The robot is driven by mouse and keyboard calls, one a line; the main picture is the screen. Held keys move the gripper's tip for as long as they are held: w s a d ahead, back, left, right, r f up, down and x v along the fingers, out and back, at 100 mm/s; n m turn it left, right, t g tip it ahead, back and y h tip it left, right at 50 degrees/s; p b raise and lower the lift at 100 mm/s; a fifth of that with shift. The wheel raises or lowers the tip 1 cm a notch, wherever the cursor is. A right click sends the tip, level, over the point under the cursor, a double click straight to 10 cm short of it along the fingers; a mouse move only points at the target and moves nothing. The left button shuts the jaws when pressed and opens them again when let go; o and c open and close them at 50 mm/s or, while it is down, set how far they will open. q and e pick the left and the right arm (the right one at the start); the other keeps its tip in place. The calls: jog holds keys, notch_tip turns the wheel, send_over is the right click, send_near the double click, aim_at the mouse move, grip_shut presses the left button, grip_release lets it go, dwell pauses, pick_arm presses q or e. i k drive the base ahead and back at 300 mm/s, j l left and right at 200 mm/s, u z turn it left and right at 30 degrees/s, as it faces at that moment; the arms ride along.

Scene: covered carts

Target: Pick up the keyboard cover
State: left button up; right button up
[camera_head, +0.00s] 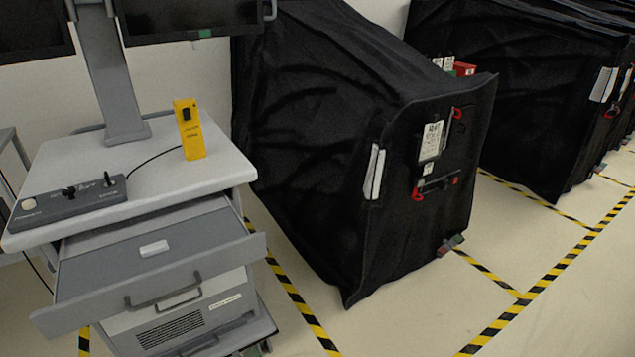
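A flat grey panel (205,235) lies on the pulled-out front drawer of the grey cart, below the worktop. It looks like the keyboard cover, but I cannot tell for sure. A small white piece (154,248) sits on its middle. No keyboard shows; anything under the panel is hidden. Neither of my grippers is in view.
The cart's worktop (75,160) holds a grey control box (70,203) and a yellow handheld device (189,130) on a cable. Monitors (190,18) hang above. Black-covered carts (320,130) stand to the right. Striped tape marks the floor; the front right is clear.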

aim_at(98, 269)
jog(key=i+l+u, duration=0.15)
jog(key=u, duration=1.5)
jog(key=l+u, duration=1)
jog(key=l, duration=0.25)
jog(key=k+l+u, duration=0.1)
jog(key=l+u, duration=0.15)
jog(key=l, duration=0.2)
jog(key=k+l, duration=0.1)
jog(key=l, duration=0.35)
jog(key=k+l, duration=0.1)
jog(key=l, duration=0.35)
